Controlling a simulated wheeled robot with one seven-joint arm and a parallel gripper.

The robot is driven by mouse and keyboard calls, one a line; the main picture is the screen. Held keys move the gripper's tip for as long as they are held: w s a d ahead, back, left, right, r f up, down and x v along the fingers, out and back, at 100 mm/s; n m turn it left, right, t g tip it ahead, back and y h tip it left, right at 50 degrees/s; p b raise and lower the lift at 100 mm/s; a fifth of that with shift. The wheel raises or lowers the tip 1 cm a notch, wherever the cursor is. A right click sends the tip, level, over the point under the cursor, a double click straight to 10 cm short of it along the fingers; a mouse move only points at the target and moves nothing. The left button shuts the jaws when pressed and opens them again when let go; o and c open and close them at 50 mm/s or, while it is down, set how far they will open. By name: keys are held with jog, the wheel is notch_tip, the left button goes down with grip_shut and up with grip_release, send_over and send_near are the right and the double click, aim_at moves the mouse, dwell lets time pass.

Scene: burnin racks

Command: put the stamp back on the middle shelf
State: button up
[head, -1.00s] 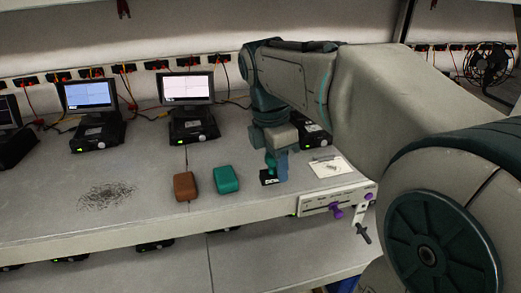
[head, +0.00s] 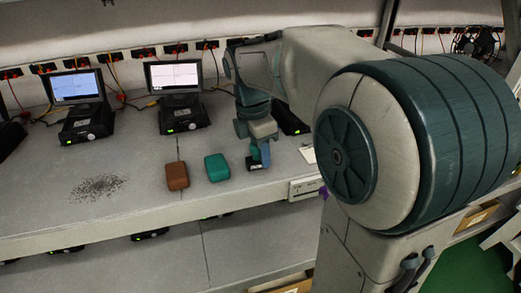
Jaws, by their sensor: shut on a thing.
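My gripper (head: 259,151) is low over the shelf holding the monitors (head: 130,210). It is shut on a small dark thing, which I take to be the stamp (head: 254,163). The fingers hide most of it; only its dark lower part shows. I cannot tell whether it touches the shelf or hangs just above it. A teal block (head: 217,168) and a brown block (head: 177,176) lie on the shelf to the left of my gripper, apart from it.
Two devices with lit screens (head: 76,87) (head: 173,76) stand behind, with cables and a socket row. A dark scribbled patch (head: 97,187) marks the shelf at left. A lower shelf (head: 240,246) runs below. The front left is clear.

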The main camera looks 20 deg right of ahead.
jog(key=shift+f, duration=0.2)
jog(key=o, duration=0.8)
jog(key=shift+w+a+r, duration=0.1)
jog(key=shift+a+r, duration=0.05)
jog(key=shift+r, duration=1.2)
jog(key=shift+a+r, duration=0.15)
jog(key=shift+r, duration=1.15)
jog(key=shift+w+a+r, duration=0.1)
jog(key=shift+a+r, duration=0.05)
jog(key=shift+r, duration=1.2)
